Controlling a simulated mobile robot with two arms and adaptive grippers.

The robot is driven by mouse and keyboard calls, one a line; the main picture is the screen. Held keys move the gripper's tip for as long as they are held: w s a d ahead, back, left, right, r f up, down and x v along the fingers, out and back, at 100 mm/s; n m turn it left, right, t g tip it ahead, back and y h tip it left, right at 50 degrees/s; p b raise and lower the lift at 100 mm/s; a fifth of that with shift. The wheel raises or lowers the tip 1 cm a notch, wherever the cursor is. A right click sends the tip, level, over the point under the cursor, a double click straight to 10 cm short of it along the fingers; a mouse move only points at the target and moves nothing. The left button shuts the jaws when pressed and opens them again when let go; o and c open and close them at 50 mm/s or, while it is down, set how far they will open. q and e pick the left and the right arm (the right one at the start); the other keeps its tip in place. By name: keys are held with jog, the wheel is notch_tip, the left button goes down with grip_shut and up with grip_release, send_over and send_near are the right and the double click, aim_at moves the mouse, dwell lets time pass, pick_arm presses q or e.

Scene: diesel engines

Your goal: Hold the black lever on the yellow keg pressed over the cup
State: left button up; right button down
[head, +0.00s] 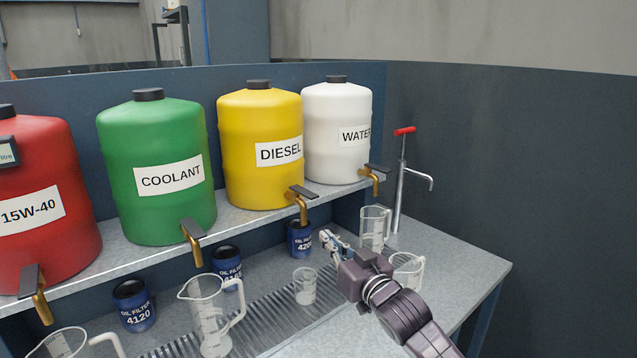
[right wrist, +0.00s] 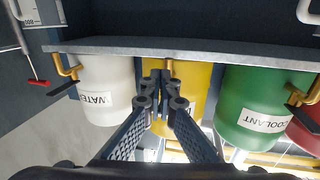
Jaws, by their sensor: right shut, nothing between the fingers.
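The yellow keg labelled DIESEL (head: 260,160) stands on the shelf. Its black lever (head: 302,192) sits on top of a brass tap over the shelf edge. The small clear cup (head: 305,288) stands upright on the slatted drip tray, below the tap. My right gripper (head: 330,239) is shut and empty, lower than the lever and to its right, apart from it in the head view. The right wrist view, upside down, shows its closed fingers (right wrist: 161,88) in front of the yellow keg (right wrist: 193,88), hiding the lever. My left gripper is not in view.
Red (head: 45,205), green (head: 155,130) and white (head: 345,110) kegs share the shelf. Blue oil filters (head: 300,240) stand below it. Clear jugs (head: 212,315) stand on the bench, some close to my right arm. A red-handled pump (head: 401,180) stands at the right.

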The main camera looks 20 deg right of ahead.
jog(key=n+g+y+p, duration=0.1)
jog(key=n+y+p, duration=0.1)
jog(key=p, duration=0.1)
send_near(304, 192)
notch_tip(304, 192, up, 3)
jog(key=d, duration=0.2)
jog(key=s+r+n+g+p, duration=0.1)
jog(key=s+r+g+p, duration=0.1)
jog(key=s+r, duration=0.2)
jog(key=shift+d+r+g+y, duration=0.3)
jog(key=shift+d+r, duration=0.1)
jog(key=shift+r, duration=0.1)
jog(key=w+a+f+p, duration=0.3)
jog(key=w+f+p, duration=0.3)
jog(key=w, duration=0.3)
jog(key=shift+f, duration=0.25)
jog(key=shift+a, duration=0.15)
